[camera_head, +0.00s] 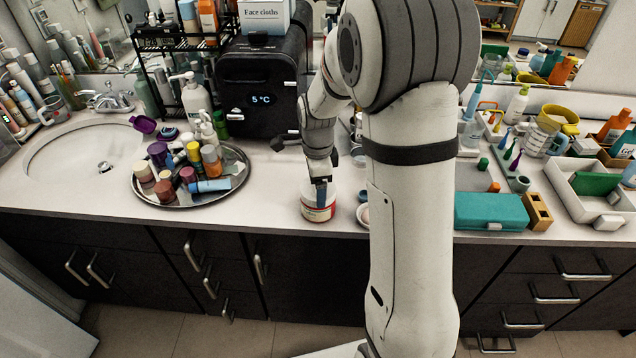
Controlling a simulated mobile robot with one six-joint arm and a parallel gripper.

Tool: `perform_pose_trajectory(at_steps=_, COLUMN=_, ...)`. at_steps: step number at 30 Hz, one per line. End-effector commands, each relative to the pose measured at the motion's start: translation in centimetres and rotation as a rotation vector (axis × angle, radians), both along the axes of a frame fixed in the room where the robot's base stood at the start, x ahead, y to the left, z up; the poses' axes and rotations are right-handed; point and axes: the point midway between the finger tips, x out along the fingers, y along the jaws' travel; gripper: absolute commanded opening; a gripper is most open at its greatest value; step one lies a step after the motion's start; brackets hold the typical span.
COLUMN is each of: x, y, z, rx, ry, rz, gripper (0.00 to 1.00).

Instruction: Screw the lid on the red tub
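The red tub (318,213) stands upright on the counter near its front edge, left of my arm's column. It has a red band and a pale upper part. My gripper (321,198) points straight down at the top of the tub, with a dark blue fingertip overlapping the tub's upper part. I cannot tell whether it touches the tub or a lid. The gap between the fingers is not visible. No separate lid can be made out. A small pale round item (365,214) at the counter edge is partly hidden by my arm.
A round metal tray (186,198) crowded with bottles and jars lies to the left, beside the sink (75,160). A teal case (490,211) and a white tray (560,183) are on the right. Bare counter (270,190) lies left of the tub.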

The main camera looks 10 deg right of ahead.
Motion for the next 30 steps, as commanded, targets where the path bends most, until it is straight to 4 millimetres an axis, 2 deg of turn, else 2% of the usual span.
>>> perform_pose_trajectory(at_steps=3, x=0.10, y=0.00, z=0.08, rx=0.000, ry=-0.003, rz=-0.140, gripper=0.53)
perform_pose_trajectory(at_steps=7, x=0.12, y=0.00, z=0.12, rx=0.000, ry=-0.003, rz=-0.240, gripper=0.53)
perform_pose_trajectory(at_steps=19, x=0.12, y=0.01, z=0.12, rx=-0.001, ry=-0.003, rz=-0.296, gripper=0.53)
perform_pose_trajectory(at_steps=27, x=0.16, y=-0.01, z=0.12, rx=0.000, ry=-0.004, rz=-0.597, gripper=0.53)
perform_pose_trajectory(at_steps=30, x=0.16, y=-0.01, z=0.14, rx=0.000, ry=-0.004, rz=-0.650, gripper=0.53)
